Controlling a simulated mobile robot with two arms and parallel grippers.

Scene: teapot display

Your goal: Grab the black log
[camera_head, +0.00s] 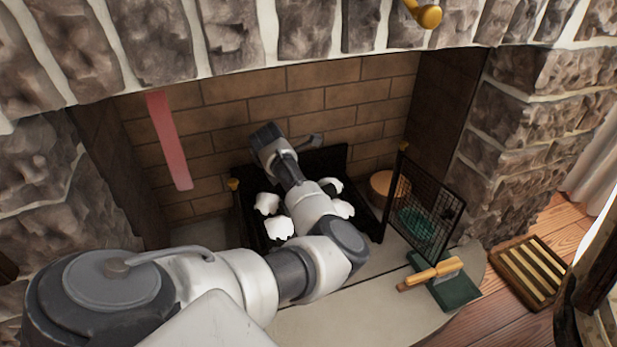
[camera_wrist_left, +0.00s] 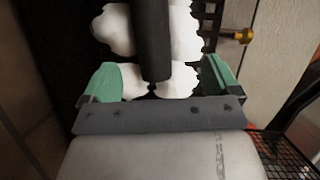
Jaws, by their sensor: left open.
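The black log (camera_wrist_left: 152,40) shows in the left wrist view as a dark, straight cylinder running down from the top edge. Its near end lies between the two green fingers of my left gripper (camera_wrist_left: 160,66), with clear gaps on both sides. The fingers are apart and not pressed on the log. How far the log is from the fingers in depth is hard to tell. In the head view, my left arm reaches into the fireplace and hides the log. My right gripper is in neither view.
White lumps (camera_head: 267,204) lie in the dark grate around my arm. A black mesh screen (camera_head: 428,208) stands at its right. A wooden-handled brush (camera_head: 435,272) and a green dustpan (camera_head: 457,292) lie on the hearth. Brick walls and the stone surround (camera_head: 230,40) enclose the opening.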

